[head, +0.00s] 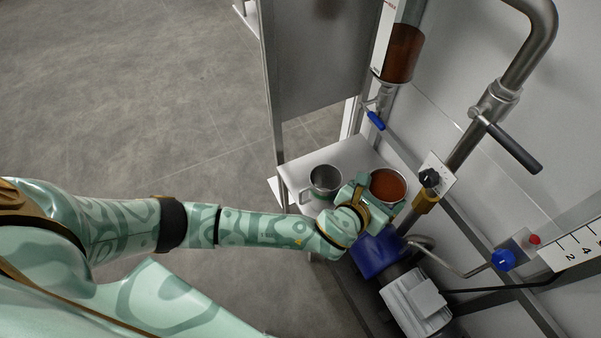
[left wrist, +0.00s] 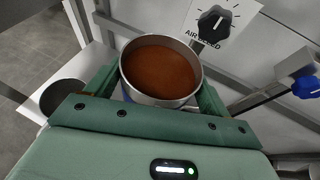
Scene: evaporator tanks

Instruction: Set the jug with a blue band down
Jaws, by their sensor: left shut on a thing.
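A round metal jug (head: 388,186) filled with red-brown liquid is between the fingers of my left gripper (head: 379,197), which is shut on it. In the left wrist view the jug (left wrist: 161,72) sits upright between the two green fingers, its liquid surface and rim showing. A sliver of blue shows low on its left side; the rest of its band is hidden. The jug is over or at the right part of the white shelf (head: 345,155); I cannot tell whether its base touches. My right gripper is not in view.
An empty metal jug (head: 325,179) stands on the shelf left of the held one. A blue-handled tap (head: 375,121) hangs above the shelf behind. A black knob (head: 429,178) is close on the right, and a blue pump (head: 378,252) is below.

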